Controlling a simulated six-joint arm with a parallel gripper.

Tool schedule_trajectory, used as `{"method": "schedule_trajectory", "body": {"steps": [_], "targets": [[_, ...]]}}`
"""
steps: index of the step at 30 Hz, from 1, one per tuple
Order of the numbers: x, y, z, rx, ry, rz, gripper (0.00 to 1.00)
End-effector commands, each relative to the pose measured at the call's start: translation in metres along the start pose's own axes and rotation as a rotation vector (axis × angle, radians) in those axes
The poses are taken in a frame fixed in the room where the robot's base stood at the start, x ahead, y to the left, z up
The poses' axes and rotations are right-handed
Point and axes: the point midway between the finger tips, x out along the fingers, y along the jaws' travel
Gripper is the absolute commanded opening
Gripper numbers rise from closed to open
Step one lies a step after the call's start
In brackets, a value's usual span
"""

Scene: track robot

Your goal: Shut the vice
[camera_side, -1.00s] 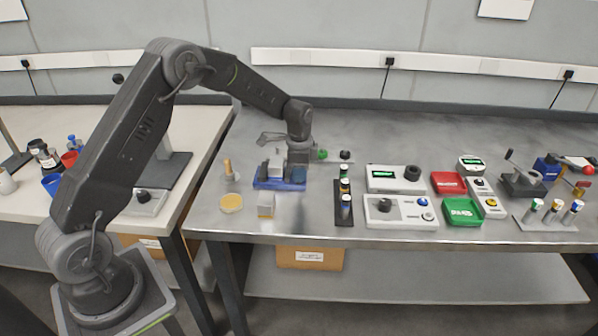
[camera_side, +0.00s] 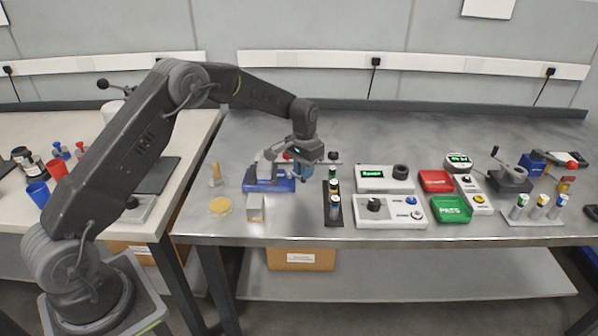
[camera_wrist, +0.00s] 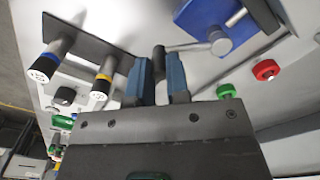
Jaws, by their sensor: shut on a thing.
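The vice has a blue base (camera_side: 282,186) and grey metal jaws. It sits at the left of the metal bench. In the wrist view its blue part (camera_wrist: 192,14) is at the top right, with a round grey screw end. A thin metal handle bar runs left from there to a dark knob (camera_wrist: 158,52). My gripper (camera_wrist: 160,75) has its blue-grey fingers closed around this dark knob. In the side view my gripper (camera_side: 306,174) is low at the right end of the vice. The jaw gap is partly hidden and hard to judge.
A black rack (camera_side: 333,205) with several upright cylinders stands close to the right of my gripper. A grey block (camera_side: 255,208) and a yellow disc (camera_side: 220,206) lie in front. Red (camera_wrist: 266,69) and green (camera_wrist: 226,91) knobs are near the fingers. Control boxes (camera_side: 390,212) stand further right.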

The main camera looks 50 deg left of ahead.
Motion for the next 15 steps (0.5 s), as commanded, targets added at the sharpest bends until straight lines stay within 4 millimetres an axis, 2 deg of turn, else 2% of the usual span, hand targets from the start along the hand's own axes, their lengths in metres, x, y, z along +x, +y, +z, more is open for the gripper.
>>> {"method": "schedule_trajectory", "body": {"steps": [15], "targets": [[0.000, -0.006, -0.027, -0.439, 0.002, 0.001, 0.00]]}}
